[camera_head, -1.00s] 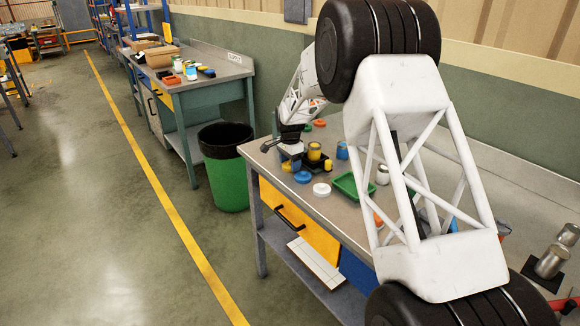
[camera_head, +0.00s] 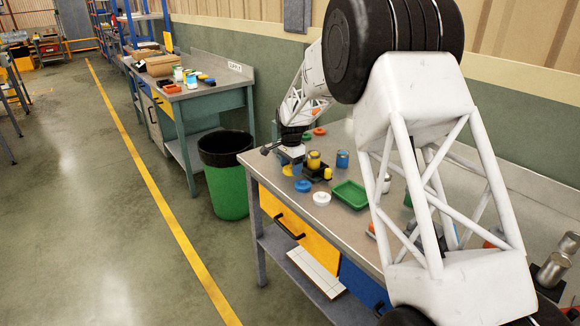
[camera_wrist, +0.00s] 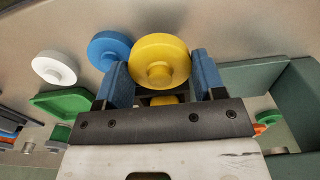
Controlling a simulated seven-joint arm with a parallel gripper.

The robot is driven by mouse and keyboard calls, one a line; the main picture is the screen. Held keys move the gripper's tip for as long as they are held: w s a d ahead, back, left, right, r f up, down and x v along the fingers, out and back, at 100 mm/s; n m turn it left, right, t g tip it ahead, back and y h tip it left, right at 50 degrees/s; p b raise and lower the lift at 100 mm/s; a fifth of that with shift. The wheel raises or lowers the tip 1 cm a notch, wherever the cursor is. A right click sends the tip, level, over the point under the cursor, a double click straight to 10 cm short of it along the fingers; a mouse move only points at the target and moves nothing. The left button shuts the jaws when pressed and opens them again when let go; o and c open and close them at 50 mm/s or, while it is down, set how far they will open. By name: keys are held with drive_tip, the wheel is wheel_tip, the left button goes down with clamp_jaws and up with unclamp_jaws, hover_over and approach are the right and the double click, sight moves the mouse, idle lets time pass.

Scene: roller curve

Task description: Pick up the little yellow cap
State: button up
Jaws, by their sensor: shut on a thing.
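The yellow cap (camera_wrist: 160,62) is round with a raised knob in its middle. In the wrist view it sits between the two blue fingers of my gripper (camera_wrist: 160,82), which is shut on it. In the head view my gripper (camera_head: 291,160) is low over the left end of the workbench, with the yellow cap (camera_head: 288,171) partly hidden under it. I cannot tell whether the cap touches the bench top.
A blue cap (camera_wrist: 110,50) is close beside the yellow one, and a white cap (camera_wrist: 54,68) lies farther left. A green tray (camera_head: 350,194), a yellow can (camera_head: 313,160) and a blue can (camera_head: 342,158) stand nearby. A green bin (camera_head: 226,187) stands beyond the bench's left end.

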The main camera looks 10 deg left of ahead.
drive_tip(key=s+d, duration=0.1)
drive_tip(key=s, duration=0.3)
drive_tip(key=s+d, duration=0.2)
drive_tip(key=s, duration=0.2)
drive_tip(key=s+d+r, duration=0.1)
drive_tip(key=s, duration=0.3)
drive_tip(key=shift+s+d+r, duration=0.1)
drive_tip(key=shift+s+d, duration=0.05)
drive_tip(key=shift+s, duration=0.25)
idle(0.3)
wheel_tip(320, 180, up, 10)
hover_over(314, 153)
drive_tip(key=shift+s, duration=0.1)
idle(0.6)
drive_tip(key=shift+f, duration=2.85)
drive_tip(key=shift+f, duration=0.5)
idle(0.8)
